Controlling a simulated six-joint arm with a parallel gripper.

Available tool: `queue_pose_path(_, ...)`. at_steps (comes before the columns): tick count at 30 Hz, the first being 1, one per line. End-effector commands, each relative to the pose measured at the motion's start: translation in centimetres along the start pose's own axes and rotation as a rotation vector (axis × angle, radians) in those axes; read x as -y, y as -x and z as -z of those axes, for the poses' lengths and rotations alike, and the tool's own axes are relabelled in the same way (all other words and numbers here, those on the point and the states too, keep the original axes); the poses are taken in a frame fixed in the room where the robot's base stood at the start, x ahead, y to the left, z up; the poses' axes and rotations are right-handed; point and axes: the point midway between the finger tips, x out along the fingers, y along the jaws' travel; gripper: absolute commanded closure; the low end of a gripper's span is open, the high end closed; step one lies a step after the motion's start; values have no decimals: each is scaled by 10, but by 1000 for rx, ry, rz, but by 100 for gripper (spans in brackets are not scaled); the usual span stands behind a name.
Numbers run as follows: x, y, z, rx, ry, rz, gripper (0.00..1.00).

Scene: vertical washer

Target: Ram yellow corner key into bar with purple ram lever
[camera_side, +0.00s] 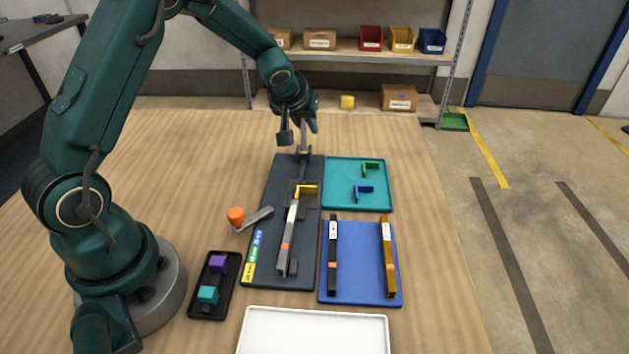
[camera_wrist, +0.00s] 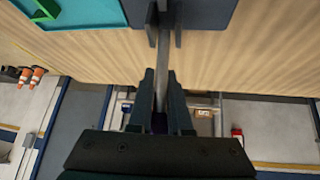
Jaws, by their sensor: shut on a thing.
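The yellow corner key (camera_side: 308,189) sits at the far end of the silver bar (camera_side: 289,235), which lies on the dark fixture plate (camera_side: 262,265). Whether the key is seated in the bar is too small to tell. My gripper (camera_side: 299,130) is beyond the key, over the far end of the plate, and is shut on the grey ram lever (camera_side: 304,142), which stands roughly upright from its pivot. In the wrist view, the lever rod (camera_wrist: 161,90) runs between both fingers (camera_wrist: 161,78). A dark purple end (camera_wrist: 158,123) shows between them.
An orange knob (camera_side: 236,215) with a grey handle is left of the plate. A black tray (camera_side: 202,306) holds purple and teal blocks. A teal tray (camera_side: 345,172) holds green and blue corner keys. A blue mat (camera_side: 358,265) holds two bars. A white tray (camera_side: 315,335) is empty.

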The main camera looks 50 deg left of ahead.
Motion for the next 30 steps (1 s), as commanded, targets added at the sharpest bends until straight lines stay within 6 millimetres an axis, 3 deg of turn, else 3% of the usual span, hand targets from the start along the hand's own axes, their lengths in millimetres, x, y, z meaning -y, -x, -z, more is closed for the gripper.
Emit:
queue_pose_path(1, 1, 3, 7, -24, 4, -2, 100)
queue_pose_path(13, 0, 4, 7, -33, 1, -4, 100)
queue_pose_path(14, 0, 4, 7, -33, 1, -4, 76)
queue_pose_path(15, 0, 4, 7, -32, 1, -4, 60)
queue_pose_path(16, 0, 3, 7, -31, 1, -4, 55)
queue_pose_path(26, -1, 4, 3, -23, -2, -4, 55)
queue_pose_path(30, -1, 14, 4, -24, -2, -4, 55)
